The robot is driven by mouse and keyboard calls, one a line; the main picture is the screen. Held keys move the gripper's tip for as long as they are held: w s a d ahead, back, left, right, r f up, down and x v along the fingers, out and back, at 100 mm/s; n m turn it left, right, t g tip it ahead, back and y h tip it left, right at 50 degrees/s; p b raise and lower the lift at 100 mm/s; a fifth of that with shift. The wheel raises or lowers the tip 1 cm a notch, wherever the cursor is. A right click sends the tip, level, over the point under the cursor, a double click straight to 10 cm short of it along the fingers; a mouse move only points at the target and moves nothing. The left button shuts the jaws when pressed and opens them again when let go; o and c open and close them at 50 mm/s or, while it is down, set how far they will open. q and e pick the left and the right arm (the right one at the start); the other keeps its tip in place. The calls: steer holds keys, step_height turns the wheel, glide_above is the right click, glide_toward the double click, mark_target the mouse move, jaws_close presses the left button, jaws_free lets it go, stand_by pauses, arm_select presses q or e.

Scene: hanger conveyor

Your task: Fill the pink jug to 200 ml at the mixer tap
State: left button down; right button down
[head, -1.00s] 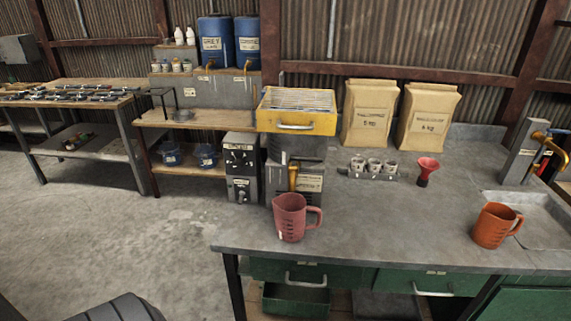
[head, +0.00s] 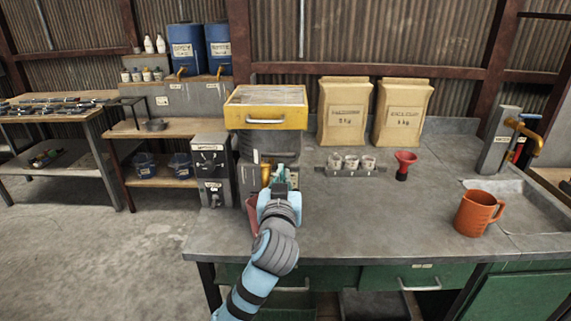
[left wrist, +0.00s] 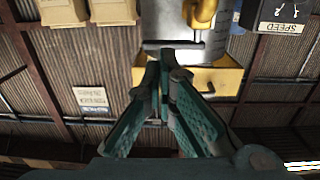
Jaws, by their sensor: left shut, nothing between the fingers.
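The pink jug (head: 252,214) stands on the grey bench, mostly hidden behind my left arm; only a strip of its left side shows. My left gripper (head: 279,173) is shut and empty, in front of the jug in the head view; the gap between them in depth is unclear. In the left wrist view its green fingers (left wrist: 162,78) meet at the tips with nothing between them. The brass tap (head: 527,137) with red and blue parts stands over the sink at the far right. My right gripper is not in view.
An orange jug (head: 475,214) stands beside the sink (head: 515,190). A machine with a yellow hopper (head: 266,117) stands behind my gripper. A red funnel (head: 404,166), a rack of cups (head: 350,172) and paper sacks (head: 345,112) are further back. The bench centre is clear.

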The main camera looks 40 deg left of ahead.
mark_target(286, 155)
arm_select(q)
steer(key=x, duration=0.7)
steer(key=shift+a, duration=0.1)
steer(key=shift+w+a+n+g+y+b, duration=0.15)
steer(key=shift+w+n+g+y+b, duration=0.15)
steer(key=shift+y+b, duration=0.1)
steer(key=shift+s+r, duration=0.1)
steer(key=shift+r, duration=0.15)
